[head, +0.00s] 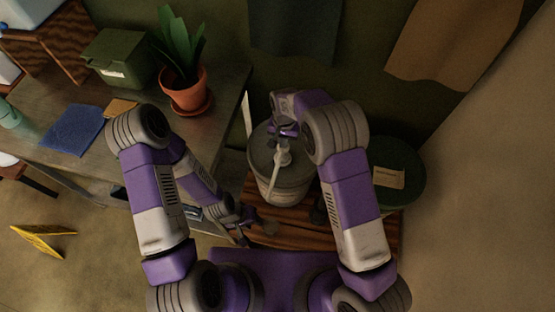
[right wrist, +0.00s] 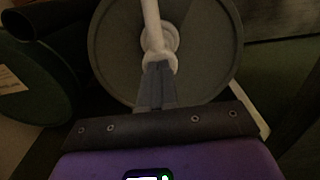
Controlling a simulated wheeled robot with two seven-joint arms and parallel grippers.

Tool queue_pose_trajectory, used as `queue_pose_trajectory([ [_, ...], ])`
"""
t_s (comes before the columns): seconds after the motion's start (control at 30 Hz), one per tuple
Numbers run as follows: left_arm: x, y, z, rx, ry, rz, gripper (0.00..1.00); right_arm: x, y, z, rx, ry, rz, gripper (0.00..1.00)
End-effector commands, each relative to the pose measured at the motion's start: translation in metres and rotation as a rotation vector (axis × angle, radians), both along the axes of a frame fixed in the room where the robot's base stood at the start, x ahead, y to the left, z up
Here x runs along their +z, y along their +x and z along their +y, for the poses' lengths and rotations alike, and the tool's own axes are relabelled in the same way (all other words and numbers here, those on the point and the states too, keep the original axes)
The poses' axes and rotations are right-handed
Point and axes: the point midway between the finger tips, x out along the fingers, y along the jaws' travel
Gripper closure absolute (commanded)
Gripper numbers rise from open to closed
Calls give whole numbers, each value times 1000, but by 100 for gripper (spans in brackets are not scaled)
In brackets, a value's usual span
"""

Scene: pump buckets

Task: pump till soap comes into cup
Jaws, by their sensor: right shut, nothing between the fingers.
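The pump bucket (head: 271,188) is pale with a round grey lid, and stands on a wooden surface. Its white pump (head: 283,158) rises from the lid, with a long spout toward the front. My right gripper (head: 284,137) is over the pump head. In the right wrist view its fingers (right wrist: 156,88) are together, shut and empty, right at the white pump (right wrist: 157,45); I cannot tell whether they touch it. The lid (right wrist: 205,60) lies behind. My left gripper (head: 247,222) is low, left of the bucket's front, its fingers small and dark. A faint greyish shape beside it may be the cup, unclear.
A dark green bucket (head: 405,160) with a pale label stands right of the pump bucket. At left, a table (head: 60,105) holds a potted plant (head: 183,85), a green box (head: 118,57) and a blue cloth (head: 72,129). A yellow sign (head: 42,240) is on the floor.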

Motion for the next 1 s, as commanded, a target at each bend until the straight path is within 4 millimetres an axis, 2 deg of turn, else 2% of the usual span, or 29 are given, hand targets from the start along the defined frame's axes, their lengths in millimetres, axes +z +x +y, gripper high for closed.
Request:
queue_pose_trajectory([
  [0.17, 5, 0, 0, 0, 0, 0, 62, 5, -2, 0, 0, -2, 5, 100],
  [0.7, 33, 0, 0, 0, 0, 0, 62, 49, -1, 0, 1, -1, 3, 100],
  [1.0, 33, 0, 0, 0, 0, 0, 62, 49, -1, 0, 1, -1, 2, 100],
])
